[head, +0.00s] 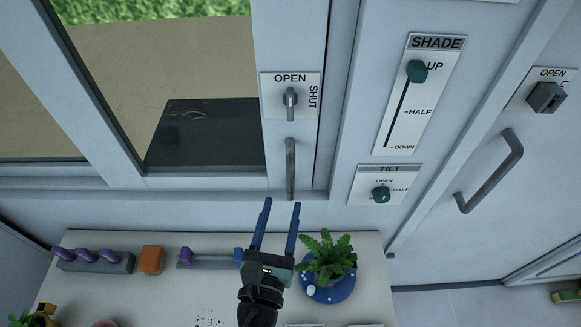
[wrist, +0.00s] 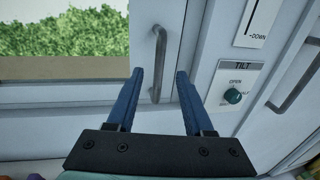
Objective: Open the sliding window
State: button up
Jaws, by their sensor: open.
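The sliding window (head: 284,30) has a pale frame, and its right stile stands beside the wall post, apparently shut. A grey vertical bar handle (head: 290,168) is low on that stile. Above it, a small grey latch lever (head: 290,98) stands upright on a plate with OPEN at the top and SHUT down the right side. My gripper (head: 281,203) has blue fingers, is open and empty, and points at the lower end of the handle. In the wrist view the handle (wrist: 158,62) shows between and beyond the fingertips (wrist: 160,72); I see no contact.
A white counter (head: 210,300) lies below the window, with a potted fern (head: 327,257), an orange block (head: 151,259) and purple-knobbed strips (head: 97,258). Right of the window are a SHADE slider (head: 417,72), a TILT knob (head: 381,194) and a door handle (head: 490,172).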

aim_at(290, 176)
jog(key=w, duration=0.3)
jog(key=w+d, duration=0.1)
jog(key=w, duration=0.2)
jog(key=w+d+p, duration=0.1)
jog(key=w, duration=0.2)
jog(key=shift+w, duration=0.2)
grip_shut()
dwell(1.1)
